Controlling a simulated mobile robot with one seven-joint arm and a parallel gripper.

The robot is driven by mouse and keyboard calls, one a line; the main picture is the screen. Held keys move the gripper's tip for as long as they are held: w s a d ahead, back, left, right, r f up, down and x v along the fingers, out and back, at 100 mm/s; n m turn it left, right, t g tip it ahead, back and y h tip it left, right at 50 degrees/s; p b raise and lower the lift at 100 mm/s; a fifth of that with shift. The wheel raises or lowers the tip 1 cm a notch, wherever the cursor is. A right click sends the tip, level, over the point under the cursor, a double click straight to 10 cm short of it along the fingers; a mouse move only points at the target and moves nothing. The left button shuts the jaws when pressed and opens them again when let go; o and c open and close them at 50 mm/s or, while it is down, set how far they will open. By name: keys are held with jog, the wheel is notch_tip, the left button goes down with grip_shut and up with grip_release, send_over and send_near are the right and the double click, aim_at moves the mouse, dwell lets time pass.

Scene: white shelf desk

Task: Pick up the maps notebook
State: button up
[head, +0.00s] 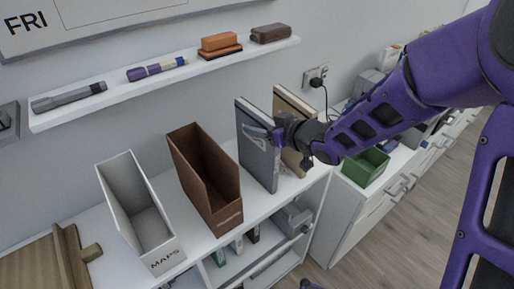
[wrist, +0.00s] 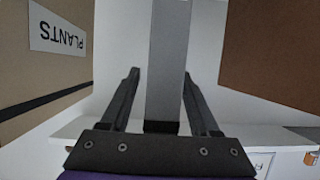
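A grey notebook (head: 258,158) stands upright on the white desk top; I can read no MAPS label on it. My gripper (head: 262,132) is at its upper part. In the wrist view the grey notebook (wrist: 168,60) stands between the two fingers of my gripper (wrist: 160,75). A gap shows between the left finger and the notebook; the right finger is very close to it, and I cannot tell if they touch. The gripper looks open around it. A white holder (head: 138,208) marked MAPS stands empty on the left.
A tan notebook (head: 290,105), marked PLANTS in the wrist view (wrist: 45,70), stands just right of the grey one. A brown holder (head: 204,175) stands to its left. A wall shelf (head: 190,72) with several small items runs above. A green bin (head: 364,166) is at right.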

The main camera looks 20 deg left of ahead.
grip_shut()
dwell(1.3)
